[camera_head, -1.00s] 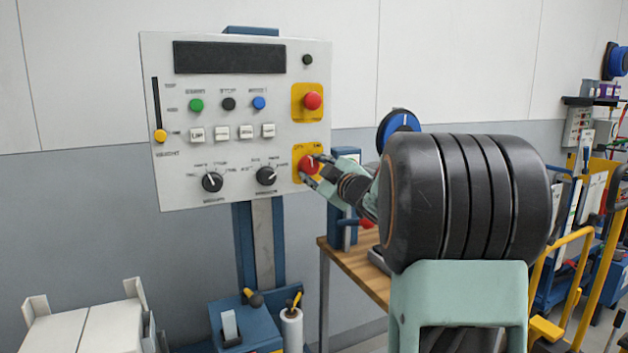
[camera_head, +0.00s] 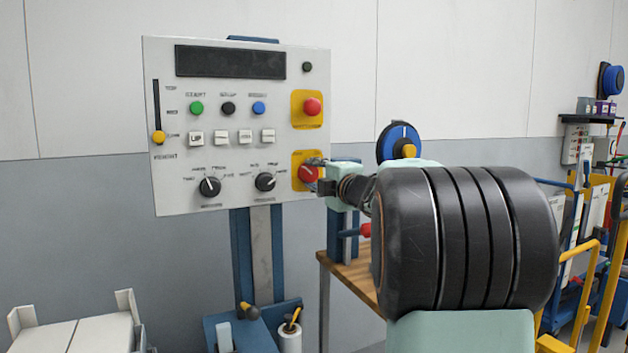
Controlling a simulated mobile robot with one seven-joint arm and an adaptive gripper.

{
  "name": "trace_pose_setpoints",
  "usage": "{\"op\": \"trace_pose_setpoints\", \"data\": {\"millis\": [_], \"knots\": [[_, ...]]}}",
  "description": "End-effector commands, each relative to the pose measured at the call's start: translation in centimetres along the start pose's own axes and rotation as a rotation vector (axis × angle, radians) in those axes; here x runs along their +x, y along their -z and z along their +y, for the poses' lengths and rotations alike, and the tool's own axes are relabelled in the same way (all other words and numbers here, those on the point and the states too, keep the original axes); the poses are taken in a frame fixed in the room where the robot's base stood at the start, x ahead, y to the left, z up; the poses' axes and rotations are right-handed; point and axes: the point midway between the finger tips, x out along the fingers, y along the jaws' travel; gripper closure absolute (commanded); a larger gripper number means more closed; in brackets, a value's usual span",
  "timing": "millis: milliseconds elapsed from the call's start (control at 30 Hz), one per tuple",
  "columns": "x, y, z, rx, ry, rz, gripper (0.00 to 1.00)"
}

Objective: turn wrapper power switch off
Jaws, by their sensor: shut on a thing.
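The wrapper's control panel (camera_head: 170,190) is a pale upright board on a blue post. The power switch (camera_head: 307,174) is a red rotary knob on a yellow plate at the panel's lower right. My gripper (camera_head: 314,174) reaches in from the right and is shut on the red knob. Its fingers and the wrist hide the knob's right side and part of the yellow plate's markings. I cannot clearly read which mark the knob points to.
A red mushroom button (camera_head: 312,107) on another yellow plate is just above. Two black dials (camera_head: 265,182) (camera_head: 210,187) sit to the left, the nearer one close to my fingers. A wooden bench (camera_head: 350,275) stands below my arm.

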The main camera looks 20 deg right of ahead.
Motion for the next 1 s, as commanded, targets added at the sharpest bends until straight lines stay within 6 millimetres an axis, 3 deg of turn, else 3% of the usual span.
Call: {"op": "trace_pose_setpoints", "data": {"millis": [533, 567, 700, 1000], "knots": [[-0.01, -0.01, -0.04, -0.027, 0.001, 0.000, 0.90], [-0.01, -0.01, -0.04, -0.027, 0.001, 0.000, 0.65], [0.00, -0.01, -0.03, -0.026, 0.001, 0.000, 0.50], [-0.06, -0.01, 0.00, -0.025, 0.000, 0.000, 0.48]]}}
